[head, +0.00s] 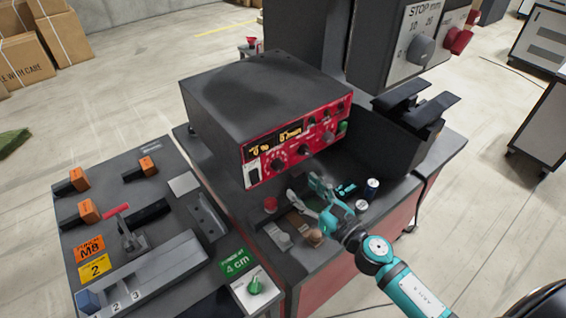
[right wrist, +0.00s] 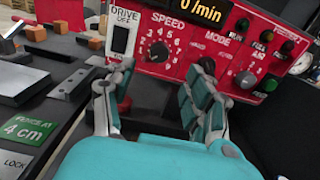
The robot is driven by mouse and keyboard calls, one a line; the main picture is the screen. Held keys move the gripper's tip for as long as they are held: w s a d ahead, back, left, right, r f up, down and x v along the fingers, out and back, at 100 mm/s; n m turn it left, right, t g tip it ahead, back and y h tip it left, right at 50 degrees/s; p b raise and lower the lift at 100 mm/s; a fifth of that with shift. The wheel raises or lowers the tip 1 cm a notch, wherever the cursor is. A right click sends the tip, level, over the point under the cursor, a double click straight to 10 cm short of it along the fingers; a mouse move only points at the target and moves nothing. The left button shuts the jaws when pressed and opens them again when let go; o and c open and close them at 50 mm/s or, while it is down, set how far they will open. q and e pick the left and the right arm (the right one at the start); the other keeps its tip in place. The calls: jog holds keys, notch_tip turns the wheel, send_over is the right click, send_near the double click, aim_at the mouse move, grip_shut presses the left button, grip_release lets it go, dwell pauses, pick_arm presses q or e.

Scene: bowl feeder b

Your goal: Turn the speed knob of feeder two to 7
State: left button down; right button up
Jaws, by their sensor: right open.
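The control box (head: 262,95) stands on the dark bench in the head view. Its red panel (right wrist: 183,72) fills the upper part of the right wrist view. A black speed knob (right wrist: 159,52) sits under the word SPEED within a ring of numbers; I cannot make out its pointer. A display above reads 0 /min. No feeder number is readable. My right gripper (head: 306,189) is open and empty, low in front of the panel. In the wrist view its fingers (right wrist: 155,92) stand apart, below the speed knob and not touching it. My left gripper is not in view.
Small cans (head: 372,186) and a red round part (head: 270,204) are near my gripper. A side table (head: 150,210) with blocks and a lever stands left.

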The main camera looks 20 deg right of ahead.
aim_at(281, 167)
jog(key=p+x, duration=0.1)
jog(key=x, duration=0.8)
jog(key=shift+f+p, duration=0.1)
jog(key=shift+p, duration=0.25)
grip_shut()
